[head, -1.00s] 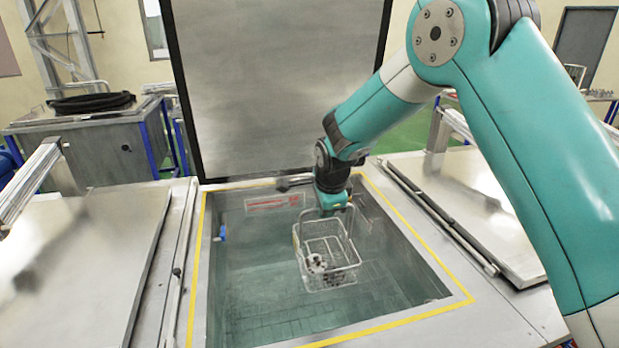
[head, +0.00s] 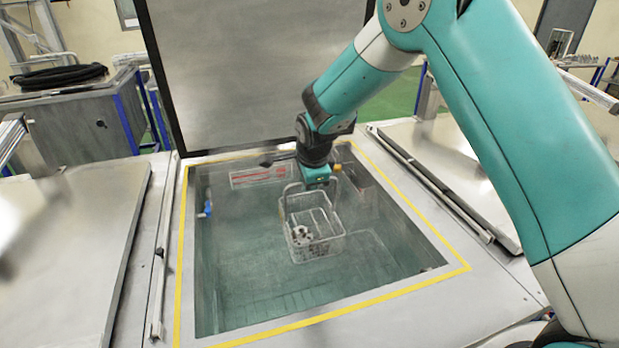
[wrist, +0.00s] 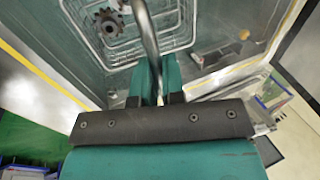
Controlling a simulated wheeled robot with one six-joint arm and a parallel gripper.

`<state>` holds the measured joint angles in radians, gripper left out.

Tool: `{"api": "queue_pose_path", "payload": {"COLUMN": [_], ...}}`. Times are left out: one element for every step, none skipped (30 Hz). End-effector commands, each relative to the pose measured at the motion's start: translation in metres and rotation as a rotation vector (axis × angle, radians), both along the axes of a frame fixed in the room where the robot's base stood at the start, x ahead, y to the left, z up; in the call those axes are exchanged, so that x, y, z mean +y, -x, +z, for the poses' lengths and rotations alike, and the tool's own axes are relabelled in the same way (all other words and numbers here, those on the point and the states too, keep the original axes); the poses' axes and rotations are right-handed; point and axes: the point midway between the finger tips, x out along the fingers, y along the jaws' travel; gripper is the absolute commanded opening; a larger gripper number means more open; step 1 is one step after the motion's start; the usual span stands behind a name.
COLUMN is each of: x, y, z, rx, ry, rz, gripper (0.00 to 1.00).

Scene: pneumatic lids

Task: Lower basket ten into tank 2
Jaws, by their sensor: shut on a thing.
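The wire basket (head: 313,228) hangs upright from my gripper (head: 317,183), inside the open tank (head: 250,285) in the head view. Its lower part appears to be in or just over the greenish liquid; I cannot tell exactly how deep. Several small metal parts lie in it. In the wrist view my gripper (wrist: 152,85) is shut on the basket's handle (wrist: 146,45), and a dark gear (wrist: 108,22) shows in the basket (wrist: 180,30). No number is readable on the basket or tank.
The tank's lid (head: 255,70) stands raised behind the opening. A yellow line (head: 390,289) edges the rim. Closed metal lids lie at the left (head: 75,245) and right (head: 450,165). A blue fitting (head: 207,209) is on the tank's left wall. Free room surrounds the basket.

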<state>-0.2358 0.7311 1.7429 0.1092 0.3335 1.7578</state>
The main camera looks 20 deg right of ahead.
Motion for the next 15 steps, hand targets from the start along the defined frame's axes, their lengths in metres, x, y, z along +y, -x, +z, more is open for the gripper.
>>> {"api": "queue_pose_path", "payload": {"x": [0.0,0.0,0.0,0.0,0.0,0.0,0.0,0.0,0.0,0.0,0.0,0.0,0.0,0.0,0.0], "y": [-0.001,-0.001,-0.001,-0.001,-0.001,-0.001,-0.001,-0.001,-0.001,-0.001,-0.001,-0.001,-0.001,-0.001,-0.001], "z": [-0.005,-0.008,-0.011,-0.013,-0.016,-0.019,-0.021,-0.024,-0.027,-0.029,-0.031,-0.034,-0.037,-0.039,-0.042], "rx": [-0.002,-0.002,-0.002,-0.002,-0.002,-0.002,-0.002,-0.002,-0.003,-0.003,-0.003,-0.003,-0.003,-0.002,-0.002], "ry": [0.0,0.0,0.0,0.0,0.0,0.0,0.0,0.0,0.0,0.0,0.0,0.0,0.0,0.0,0.0], "rz": [0.0,0.0,0.0,0.0,0.0,0.0,0.0,0.0,0.0,0.0,0.0,0.0,0.0,0.0,0.0], "gripper": [0.0,0.0,0.0,0.0,0.0,0.0,0.0,0.0,0.0,0.0,0.0,0.0,0.0,0.0,0.0]}}
